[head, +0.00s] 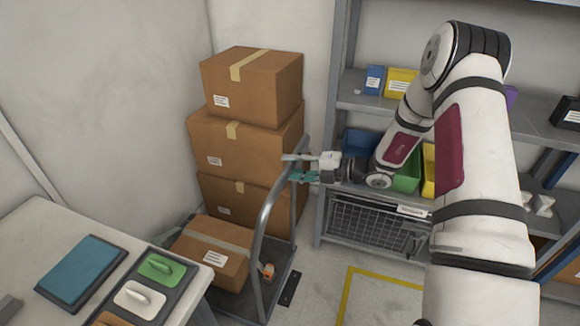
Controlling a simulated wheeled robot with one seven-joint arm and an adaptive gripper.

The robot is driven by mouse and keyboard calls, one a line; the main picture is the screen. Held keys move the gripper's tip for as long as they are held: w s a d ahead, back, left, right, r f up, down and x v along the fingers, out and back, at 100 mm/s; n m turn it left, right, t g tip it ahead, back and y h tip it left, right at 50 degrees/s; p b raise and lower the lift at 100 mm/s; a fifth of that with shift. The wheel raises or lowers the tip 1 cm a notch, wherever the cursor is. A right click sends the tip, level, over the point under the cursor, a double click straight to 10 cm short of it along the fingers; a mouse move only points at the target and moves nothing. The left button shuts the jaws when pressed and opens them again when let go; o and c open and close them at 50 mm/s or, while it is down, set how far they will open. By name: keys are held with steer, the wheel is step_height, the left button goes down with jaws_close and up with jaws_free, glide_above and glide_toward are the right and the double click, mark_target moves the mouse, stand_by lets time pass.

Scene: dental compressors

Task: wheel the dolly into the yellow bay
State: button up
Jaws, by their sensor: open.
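The dolly (282,262) stands left of centre, a dark flat platform with a grey tubular handle (265,226) arching up at its right side. It carries stacked brown cardboard boxes (246,135) and a lower box (210,252) in front. My gripper (288,167) is open, with its fingers at the upper part of the handle; I cannot tell whether they touch it. The yellow bay (346,297) shows as a yellow floor outline at the lower middle right, partly cut off by the frame and my arm. The dolly stands left of this outline.
A grey shelf unit (327,180) with coloured bins and a wire basket (375,225) stands behind the bay. Bare floor lies between dolly and yellow line.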

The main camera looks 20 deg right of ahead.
steer(key=shift+w+a+f, duration=0.1)
steer(key=shift+w+a, duration=0.2)
steer(key=shift+a, duration=0.1)
jaws_close()
